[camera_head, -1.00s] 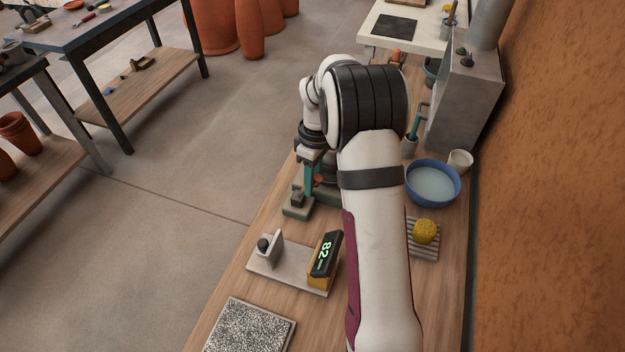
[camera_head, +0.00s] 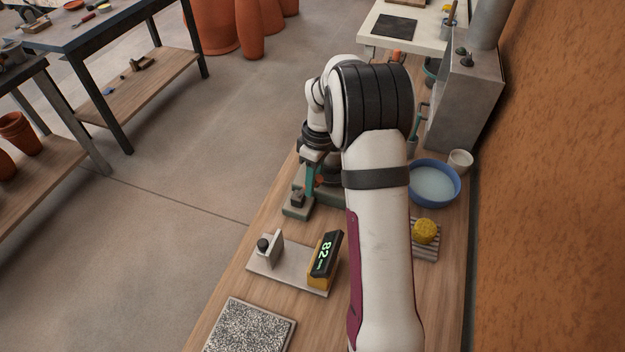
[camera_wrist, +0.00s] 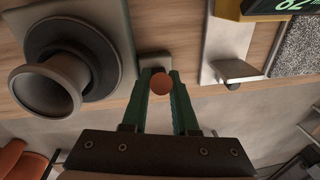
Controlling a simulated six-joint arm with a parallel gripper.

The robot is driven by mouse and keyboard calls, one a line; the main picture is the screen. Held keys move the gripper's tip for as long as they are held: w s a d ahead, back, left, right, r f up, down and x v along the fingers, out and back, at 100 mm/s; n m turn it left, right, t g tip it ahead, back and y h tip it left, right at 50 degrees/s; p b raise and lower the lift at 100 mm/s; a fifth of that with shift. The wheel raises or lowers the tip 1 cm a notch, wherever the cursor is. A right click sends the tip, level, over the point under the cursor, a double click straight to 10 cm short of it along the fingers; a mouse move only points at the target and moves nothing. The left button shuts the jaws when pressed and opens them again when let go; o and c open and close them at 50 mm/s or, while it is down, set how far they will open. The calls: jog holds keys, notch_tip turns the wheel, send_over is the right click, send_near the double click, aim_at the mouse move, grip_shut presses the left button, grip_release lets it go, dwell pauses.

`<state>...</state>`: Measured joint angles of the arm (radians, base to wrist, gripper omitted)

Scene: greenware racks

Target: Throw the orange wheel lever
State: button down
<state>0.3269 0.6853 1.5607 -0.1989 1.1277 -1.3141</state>
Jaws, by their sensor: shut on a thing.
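The orange lever's round knob (camera_wrist: 162,84) sits between the two green fingers of my gripper (camera_wrist: 160,90) in the wrist view. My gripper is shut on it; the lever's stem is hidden. In the head view a bit of orange (camera_head: 319,181) shows beside the green finger of my gripper (camera_head: 310,182), and my arm hides most of the rest. The wheel (camera_wrist: 68,70), a dark round head with a grey flared piece on it, is left of the fingers in the wrist view.
A board (camera_head: 262,270) with a yellow gauge reading 82 (camera_head: 323,258) stands nearer on the bench. A blue basin (camera_head: 433,184) and a yellow sponge (camera_head: 425,231) are right of my arm. A speckled tray (camera_head: 250,328) lies at the front.

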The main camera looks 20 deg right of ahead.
jog(key=d+f+t+y, duration=0.1)
jog(key=t+y, duration=0.1)
jog(key=s+f+t+y, duration=0.1)
jog(key=f+t+y, duration=0.1)
jog(key=s+d+f+t+y, duration=0.1)
jog(key=t+y, duration=0.1)
jog(key=shift+s+d+f, duration=0.25)
jog(key=shift+d+f, duration=0.05)
jog(key=shift+f, duration=0.05)
jog(key=shift+f+n+t+y, duration=0.3)
jog(key=shift+f+t+y, duration=0.6)
jog(key=shift+t+y, duration=0.15)
jog(key=c, duration=0.7)
grip_release()
jog(key=shift+s+d, duration=0.1)
